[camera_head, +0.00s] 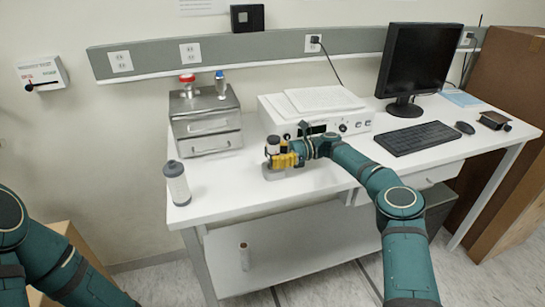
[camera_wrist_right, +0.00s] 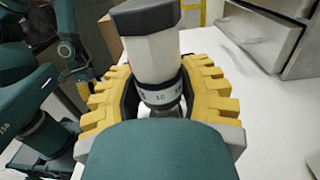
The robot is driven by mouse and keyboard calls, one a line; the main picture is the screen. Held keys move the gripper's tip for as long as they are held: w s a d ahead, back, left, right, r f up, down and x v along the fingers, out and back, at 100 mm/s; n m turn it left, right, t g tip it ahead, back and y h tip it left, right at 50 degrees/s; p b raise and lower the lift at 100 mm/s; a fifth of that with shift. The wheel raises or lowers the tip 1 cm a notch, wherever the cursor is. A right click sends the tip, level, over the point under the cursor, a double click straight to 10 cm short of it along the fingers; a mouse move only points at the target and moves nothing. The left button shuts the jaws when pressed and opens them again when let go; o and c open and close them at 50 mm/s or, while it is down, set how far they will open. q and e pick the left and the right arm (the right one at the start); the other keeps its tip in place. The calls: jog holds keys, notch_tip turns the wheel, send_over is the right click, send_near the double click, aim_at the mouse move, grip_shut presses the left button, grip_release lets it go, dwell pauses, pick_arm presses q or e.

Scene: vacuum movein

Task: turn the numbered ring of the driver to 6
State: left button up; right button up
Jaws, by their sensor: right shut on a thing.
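The driver (camera_head: 273,143) stands upright near the front of the white table in the head view, with a white body and dark top. My right gripper (camera_head: 284,160) has yellow toothed fingers, shut around the driver at the ring's height.
A grey drawer unit (camera_head: 205,125) stands behind left, and a white instrument (camera_head: 310,115) stands just behind the driver. A grey-white bottle (camera_head: 177,185) is at the table's left edge. A keyboard (camera_head: 417,138) and monitor (camera_head: 420,60) are at right. The front table strip is clear.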

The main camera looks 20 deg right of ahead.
aim_at(272, 138)
jog(key=shift+f, duration=0.15)
dwell(0.3)
jog(key=o, duration=1.2)
notch_tip(272, 138, up, 10)
jog(key=shift+r, duration=0.1)
